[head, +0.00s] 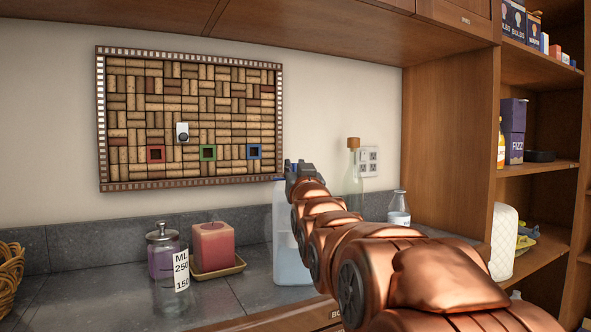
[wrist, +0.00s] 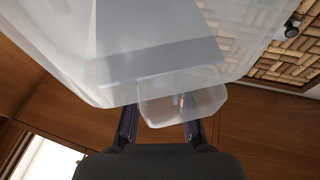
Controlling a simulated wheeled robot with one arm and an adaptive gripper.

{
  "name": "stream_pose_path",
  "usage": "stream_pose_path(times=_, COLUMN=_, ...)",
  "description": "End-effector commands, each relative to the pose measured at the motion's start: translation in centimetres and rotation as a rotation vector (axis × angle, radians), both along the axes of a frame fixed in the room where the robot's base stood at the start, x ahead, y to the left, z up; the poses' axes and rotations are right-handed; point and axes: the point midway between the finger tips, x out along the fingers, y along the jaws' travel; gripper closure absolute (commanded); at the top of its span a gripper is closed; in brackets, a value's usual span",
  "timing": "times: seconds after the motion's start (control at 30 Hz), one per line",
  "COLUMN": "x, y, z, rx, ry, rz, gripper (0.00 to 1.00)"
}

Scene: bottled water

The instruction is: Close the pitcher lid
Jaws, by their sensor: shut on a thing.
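The pitcher (head: 283,228) is tall and translucent, with a pale blue lower part, and stands on the dark tiled counter. My arm hides much of its right side and top. My gripper (head: 298,168) is at the pitcher's top, seen from behind. In the wrist view, the translucent pitcher (wrist: 100,60) fills the upper picture. The fingers of my gripper (wrist: 162,118) are spaced apart, with a clear boxy part of the pitcher (wrist: 208,99) at their tips. I cannot tell whether this part is the lid, or what angle the lid has.
A glass jar (head: 163,255) and a measuring glass (head: 168,290) stand left of the pitcher, by a red candle (head: 213,243) on a tray (head: 222,271). A green-tinted bottle (head: 353,180) and a smaller bottle (head: 399,208) are to the right. A cork board (head: 190,118) hangs behind.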

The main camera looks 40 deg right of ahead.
Motion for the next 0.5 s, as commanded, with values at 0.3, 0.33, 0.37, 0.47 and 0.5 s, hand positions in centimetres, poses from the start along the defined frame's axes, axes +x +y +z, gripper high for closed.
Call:
stream_pose_path(times=0.3, x=0.01, y=-0.01, z=-0.05, rx=0.0, ry=0.001, rz=0.0, gripper=0.53)
stream_pose_path(times=0.33, x=0.01, y=-0.01, z=-0.05, rx=0.0, ry=0.001, rz=0.0, gripper=0.53)
stream_pose_path(times=0.37, x=0.01, y=-0.01, z=-0.05, rx=0.0, ry=0.001, rz=0.0, gripper=0.53)
stream_pose_path(times=0.47, x=0.01, y=-0.01, z=-0.05, rx=0.0, ry=0.001, rz=0.0, gripper=0.53)
stream_pose_path(times=0.5, x=0.01, y=-0.01, z=-0.05, rx=0.0, ry=0.001, rz=0.0, gripper=0.53)
